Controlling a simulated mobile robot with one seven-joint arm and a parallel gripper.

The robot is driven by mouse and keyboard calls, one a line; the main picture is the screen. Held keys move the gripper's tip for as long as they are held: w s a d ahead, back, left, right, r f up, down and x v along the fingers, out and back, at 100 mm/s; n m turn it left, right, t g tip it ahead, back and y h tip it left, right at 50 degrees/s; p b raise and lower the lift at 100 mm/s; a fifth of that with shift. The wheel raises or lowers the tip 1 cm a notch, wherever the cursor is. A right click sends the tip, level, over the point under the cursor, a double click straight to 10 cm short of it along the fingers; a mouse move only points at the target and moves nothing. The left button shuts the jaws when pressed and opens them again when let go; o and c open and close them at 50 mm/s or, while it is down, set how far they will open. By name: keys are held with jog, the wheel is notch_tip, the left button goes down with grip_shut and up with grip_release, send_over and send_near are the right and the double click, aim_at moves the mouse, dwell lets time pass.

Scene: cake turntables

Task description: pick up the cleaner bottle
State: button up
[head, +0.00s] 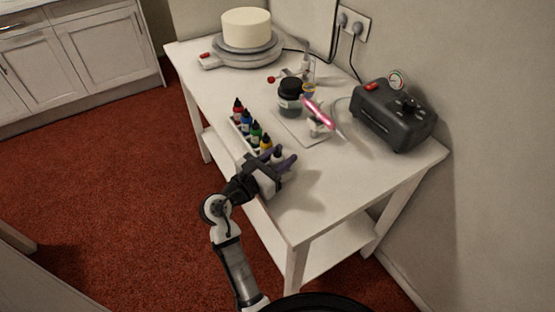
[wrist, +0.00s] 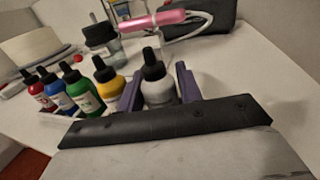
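A pale grey bottle with a black dropper cap, which looks like the cleaner bottle (wrist: 158,88), stands upright at the end of a row of bottles. My gripper (wrist: 160,90) has its two purple fingers on either side of it. The fingers are open, with narrow gaps seeming to show beside the bottle. In the head view my gripper (head: 281,157) is low over the table's front edge, and its fingers largely hide the bottle.
Red, blue, green and yellow (wrist: 109,83) bottles stand close left of the fingers. A pink airbrush (head: 321,114) rests on a stand behind. A dark jar (head: 289,98), a compressor (head: 394,115) and a cake turntable (head: 243,58) are farther back. The table's (head: 325,195) right front is clear.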

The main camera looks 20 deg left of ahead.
jog(key=shift+w+d, duration=0.15)
jog(key=shift+w, duration=0.25)
jog(key=shift+c, duration=0.2)
jog(key=shift+c, duration=1.4)
jog(key=shift+o, duration=0.9)
notch_tip(320, 180, up, 19)
jog(key=p, duration=0.1)
jog(key=shift+r, duration=0.5)
jog(key=shift+c, duration=0.9)
jog(key=shift+w, duration=0.1)
